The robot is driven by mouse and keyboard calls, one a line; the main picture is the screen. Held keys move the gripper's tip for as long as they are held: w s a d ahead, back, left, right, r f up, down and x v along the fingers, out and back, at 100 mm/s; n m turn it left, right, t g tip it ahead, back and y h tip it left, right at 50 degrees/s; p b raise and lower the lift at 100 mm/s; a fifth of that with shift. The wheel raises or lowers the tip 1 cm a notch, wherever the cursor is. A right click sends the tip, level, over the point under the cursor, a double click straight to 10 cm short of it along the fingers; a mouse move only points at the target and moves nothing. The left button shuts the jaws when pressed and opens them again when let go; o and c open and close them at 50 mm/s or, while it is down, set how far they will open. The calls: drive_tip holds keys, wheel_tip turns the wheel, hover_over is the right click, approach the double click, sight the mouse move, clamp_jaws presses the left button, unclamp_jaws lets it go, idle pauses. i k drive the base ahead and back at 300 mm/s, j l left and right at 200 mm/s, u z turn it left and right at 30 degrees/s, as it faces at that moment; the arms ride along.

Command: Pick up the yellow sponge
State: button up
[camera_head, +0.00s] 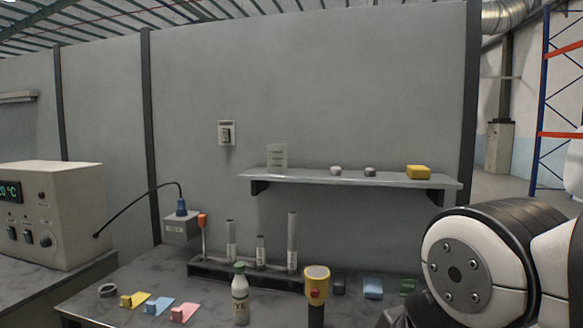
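The yellow sponge (418,172) is a small yellow block. It lies near the right end of the grey wall shelf (350,180), and nothing touches it. One of my arm's white and black joints fills the lower right of the head view, to the right of and below the sponge. My gripper is not in view, so I cannot see its fingers or what they hold.
Two small round pieces (335,171) (370,172) and a card (277,157) share the shelf. Below, the bench (215,300) holds a dark rack (240,277) with upright tubes, a labelled bottle (240,295) and a yellow-topped post (317,285). A control box (60,215) stands left.

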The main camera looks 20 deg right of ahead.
sight(420, 172)
drive_tip(key=i+l+u, duration=0.1)
drive_tip(key=l+u, duration=0.15)
drive_tip(key=l, duration=0.95)
drive_tip(key=l+u, duration=0.25)
drive_tip(key=l, duration=0.95)
drive_tip(key=l+u, duration=0.2)
drive_tip(key=l, duration=1)
drive_tip(key=k, duration=0.05)
